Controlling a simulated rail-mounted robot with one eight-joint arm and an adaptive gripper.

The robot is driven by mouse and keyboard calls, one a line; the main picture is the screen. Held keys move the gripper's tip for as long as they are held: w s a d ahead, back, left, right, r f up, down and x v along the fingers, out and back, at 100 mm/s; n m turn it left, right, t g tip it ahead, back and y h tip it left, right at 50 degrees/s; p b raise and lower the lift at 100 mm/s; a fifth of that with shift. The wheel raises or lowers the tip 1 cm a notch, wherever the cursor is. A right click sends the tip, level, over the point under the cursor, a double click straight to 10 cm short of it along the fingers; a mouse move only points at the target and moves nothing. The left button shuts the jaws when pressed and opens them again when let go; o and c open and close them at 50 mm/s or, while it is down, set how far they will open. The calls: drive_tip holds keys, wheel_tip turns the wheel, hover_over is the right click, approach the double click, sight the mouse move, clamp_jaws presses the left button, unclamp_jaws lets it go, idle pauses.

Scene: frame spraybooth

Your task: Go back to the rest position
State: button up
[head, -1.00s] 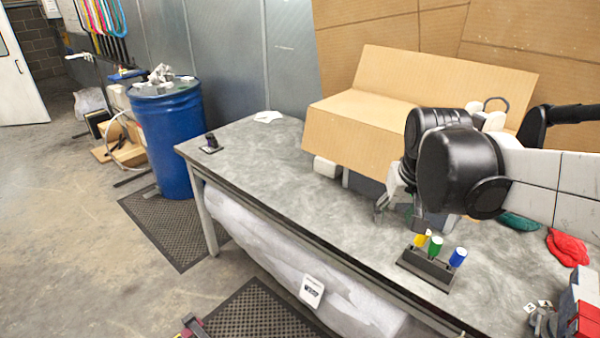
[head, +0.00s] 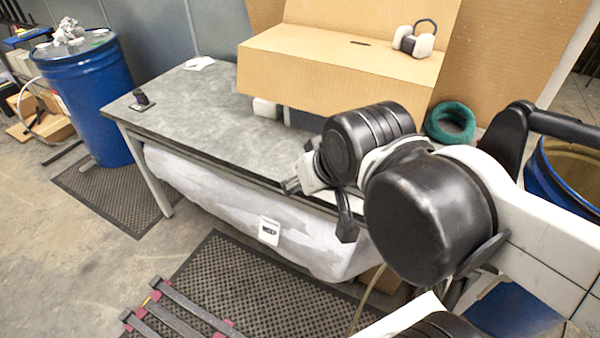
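My gripper (head: 292,187) shows in the head view in front of the grey table's near edge, at the end of my black and white arm. It points down and to the left. Nothing shows held in it, but its fingers are small and seen from the side, so their opening is unclear. My arm's large black joints hide the right part of the table.
A blue drum (head: 95,100) stands left. The floor mat (head: 240,285) and dark metal bars (head: 180,310) lie in front.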

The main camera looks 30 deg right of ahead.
wheel_tip(320, 180, down, 8)
drive_tip(key=b, duration=0.8)
drive_tip(key=shift+f, duration=0.1)
idle(0.3)
